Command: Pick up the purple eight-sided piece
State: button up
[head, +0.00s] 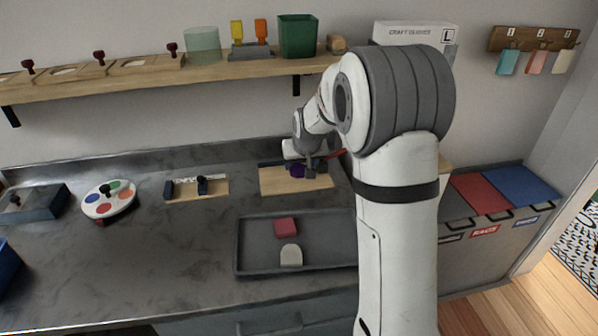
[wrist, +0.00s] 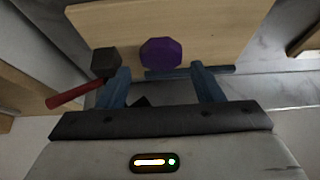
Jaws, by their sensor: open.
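The purple eight-sided piece (wrist: 161,52) lies on a light wooden board (wrist: 215,30) in the wrist view. In the head view the piece (head: 297,171) shows small and partly hidden under my gripper, on the same board (head: 295,183). My gripper (wrist: 160,80) is open and empty. Its two blue fingers point toward the piece, which appears just beyond the fingertips and between their lines. Its height above the board is hard to tell.
A mallet with a dark head (wrist: 105,62) and red handle (wrist: 72,95) lies left of the piece. A blue bar (wrist: 190,72) lies near the fingertips. A grey tray (head: 262,258) holds a red block (head: 285,227) and a pale rounded piece (head: 291,255).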

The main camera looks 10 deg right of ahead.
aim_at(299, 169)
jog(key=x, duration=0.3)
jog(key=shift+w+a+f, duration=0.1)
jog(key=shift+w+f, duration=0.1)
jog(key=shift+f, duration=0.1)
jog(key=c, duration=0.8)
jog(key=shift+r, duration=0.2)
